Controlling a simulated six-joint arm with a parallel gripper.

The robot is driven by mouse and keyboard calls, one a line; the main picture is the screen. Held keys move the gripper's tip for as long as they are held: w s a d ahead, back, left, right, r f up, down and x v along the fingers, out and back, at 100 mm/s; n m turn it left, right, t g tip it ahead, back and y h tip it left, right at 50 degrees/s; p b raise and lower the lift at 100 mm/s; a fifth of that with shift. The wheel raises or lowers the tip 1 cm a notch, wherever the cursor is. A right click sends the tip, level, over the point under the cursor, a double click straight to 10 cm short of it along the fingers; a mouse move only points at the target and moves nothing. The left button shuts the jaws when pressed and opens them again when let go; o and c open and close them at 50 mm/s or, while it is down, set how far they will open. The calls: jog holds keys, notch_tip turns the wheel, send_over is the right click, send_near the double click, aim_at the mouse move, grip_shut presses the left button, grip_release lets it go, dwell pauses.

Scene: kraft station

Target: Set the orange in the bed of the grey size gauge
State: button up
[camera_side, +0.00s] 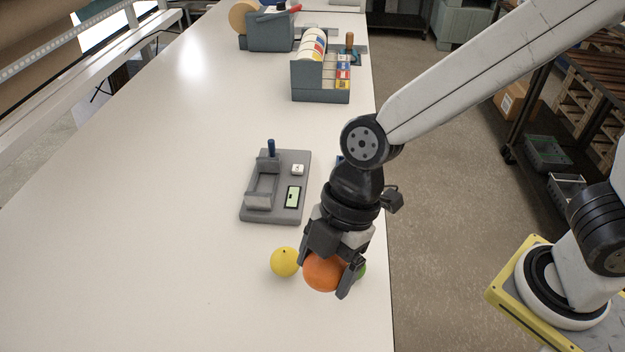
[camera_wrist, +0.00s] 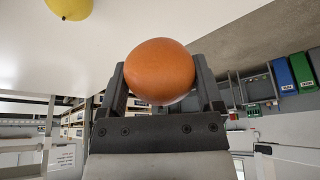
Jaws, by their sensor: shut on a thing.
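The orange (camera_side: 323,272) is between the fingers of my gripper (camera_side: 325,277), which is shut on it near the front right of the table. The orange also fills the space between the fingertips in the wrist view (camera_wrist: 160,71). I cannot tell whether it touches the table. The grey size gauge (camera_side: 290,213) lies on the table behind and to the left of my gripper. Its cradle-like bed (camera_side: 264,188) is empty. The gauge carries a blue-topped post, a small white block and a green display.
A yellow fruit (camera_side: 285,262) sits just left of the orange; it also shows in the wrist view (camera_wrist: 70,8). A green thing (camera_side: 361,271) is partly hidden behind my gripper. A grey label holder (camera_side: 320,85) stands farther back. The table's left part is clear.

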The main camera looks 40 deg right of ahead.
jog(key=shift+w+a+r, duration=0.1)
jog(key=shift+w+a, duration=0.1)
jog(key=shift+w, duration=0.5)
jog(key=w+d+n+g, duration=0.1)
jog(key=w+d+n, duration=0.2)
jog(key=w, duration=0.9)
jog(key=w+d+n+g+h, duration=0.1)
jog(key=w+d+n, duration=0.3)
jog(key=w, duration=0.8)
jog(key=shift+w+f+n+g, duration=0.25)
jog(key=shift+f+n+g, duration=0.05)
jog(key=shift+n+g, duration=0.1)
jog(key=shift+f, duration=0.2)
jog(key=shift+f, duration=2.6)
jog(key=shift+f, duration=0.7)
